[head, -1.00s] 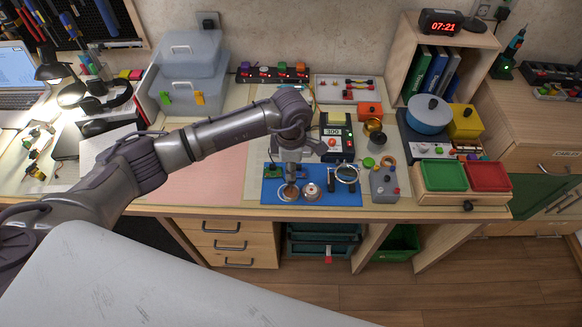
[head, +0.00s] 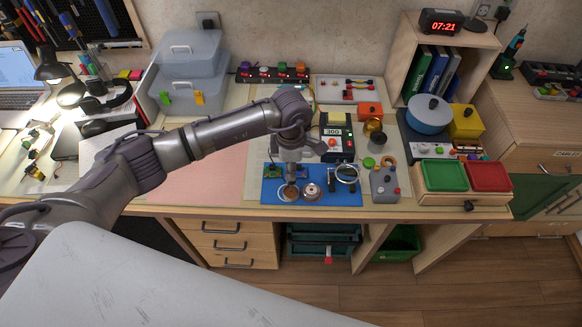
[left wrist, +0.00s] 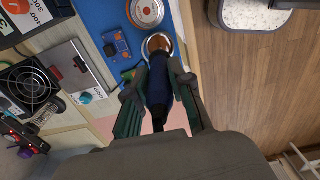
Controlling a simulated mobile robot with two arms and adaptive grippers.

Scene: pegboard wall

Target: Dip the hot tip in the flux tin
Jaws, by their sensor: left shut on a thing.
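My left gripper (left wrist: 160,88) is shut on the dark blue handle of the soldering iron (left wrist: 158,92), which points away from the wrist. In the head view the gripper (head: 290,172) hangs over the blue mat, pointing down. An open round tin with brown contents, seemingly the flux tin (left wrist: 158,43), lies right at the far end of the iron; it also shows in the head view (head: 289,193). The hot tip is not clear, so I cannot tell whether it touches the flux. A second, silver tin (head: 311,191) stands just right of it. My right gripper is not in view.
The blue mat (head: 271,198) also bears a small blue circuit board (left wrist: 117,46) and a ring-shaped magnifier (head: 346,174). A black station reading 300 (head: 337,140) stands behind. A grey box (head: 384,186) is to the right. The pink mat (head: 205,176) at left is clear.

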